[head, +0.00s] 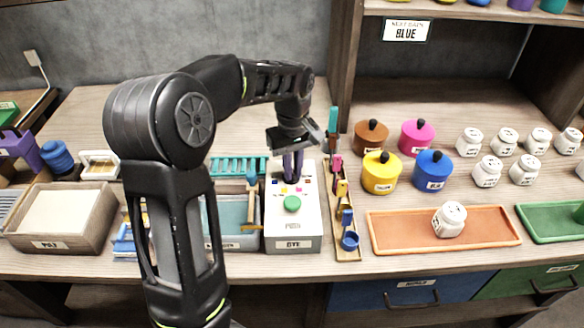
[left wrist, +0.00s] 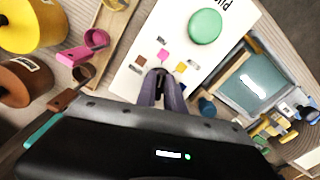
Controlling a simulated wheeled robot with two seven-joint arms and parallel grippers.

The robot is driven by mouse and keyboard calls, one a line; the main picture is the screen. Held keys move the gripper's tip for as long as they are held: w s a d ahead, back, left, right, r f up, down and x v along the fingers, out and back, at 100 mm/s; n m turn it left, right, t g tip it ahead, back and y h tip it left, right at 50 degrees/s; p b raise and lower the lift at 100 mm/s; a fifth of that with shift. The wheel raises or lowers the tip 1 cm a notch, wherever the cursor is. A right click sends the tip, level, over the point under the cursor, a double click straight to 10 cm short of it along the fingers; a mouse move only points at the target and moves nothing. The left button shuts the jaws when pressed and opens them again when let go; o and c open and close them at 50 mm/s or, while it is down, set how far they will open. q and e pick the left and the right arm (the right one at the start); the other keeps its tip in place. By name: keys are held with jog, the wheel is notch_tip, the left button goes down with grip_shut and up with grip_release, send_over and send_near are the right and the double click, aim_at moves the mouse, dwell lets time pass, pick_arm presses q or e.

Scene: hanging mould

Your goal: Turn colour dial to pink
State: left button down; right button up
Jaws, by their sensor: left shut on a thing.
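The white dye box (head: 307,228) stands on the bench, with a green round button (head: 292,203) near its front. Small coloured squares, including pink and yellow ones, are set around the dial area on its top. My left gripper (head: 292,178) points down onto this area from above and is shut on the colour dial. The dial is mostly hidden by the fingers, so its pointer cannot be read. In the left wrist view the fingertips (left wrist: 160,75) meet close to a pink square (left wrist: 163,54) and a yellow square (left wrist: 180,68). My right gripper is not in view.
A wooden rack (head: 346,253) with coloured scoops stands close to the box's right side. A basin of bluish water (head: 228,212) is on its left. Brown, pink, yellow (head: 381,174) and blue lidded pots stand right, with white shakers and an orange tray (head: 390,233).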

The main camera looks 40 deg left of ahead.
pick_arm(q)
jog(key=shift+w+n, duration=0.1)
jog(key=shift+n, duration=0.2)
jog(key=c, duration=1.4)
grip_release()
jog(key=shift+c, duration=0.2)
notch_tip(320, 180, up, 8)
jog(key=shift+f, duration=0.1)
